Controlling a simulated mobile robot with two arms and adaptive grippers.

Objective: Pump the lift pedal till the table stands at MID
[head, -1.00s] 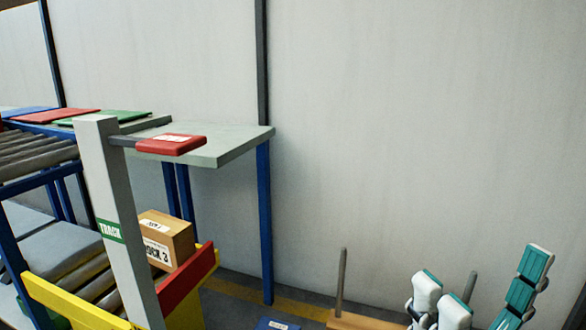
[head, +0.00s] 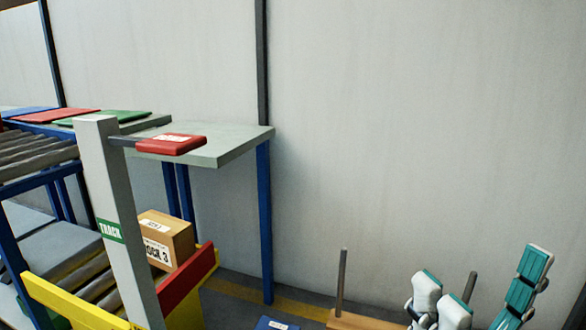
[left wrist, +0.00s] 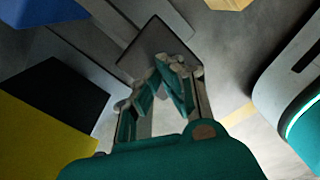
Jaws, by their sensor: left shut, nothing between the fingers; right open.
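I cannot pick out the lift pedal or a MID mark with certainty in either view. A pale grey-green table top (head: 235,146) on blue legs stands against the wall in the head view. Whether it is the lift table I cannot tell. My right gripper (head: 488,276), teal and white, is open and empty at the lower right, its fingers spread. My left gripper (left wrist: 168,75) is out of the head view. In the left wrist view its teal fingers are shut with nothing between them, in front of a dark flat plate (left wrist: 147,48); contact cannot be told.
A grey post (head: 113,190) marked TRACK carries a red paddle (head: 170,145). A cardboard box (head: 172,238) sits behind red and yellow boards (head: 75,307). Rollers (head: 35,157) are at left. A wooden base (head: 360,321) with upright rods stands near my right gripper.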

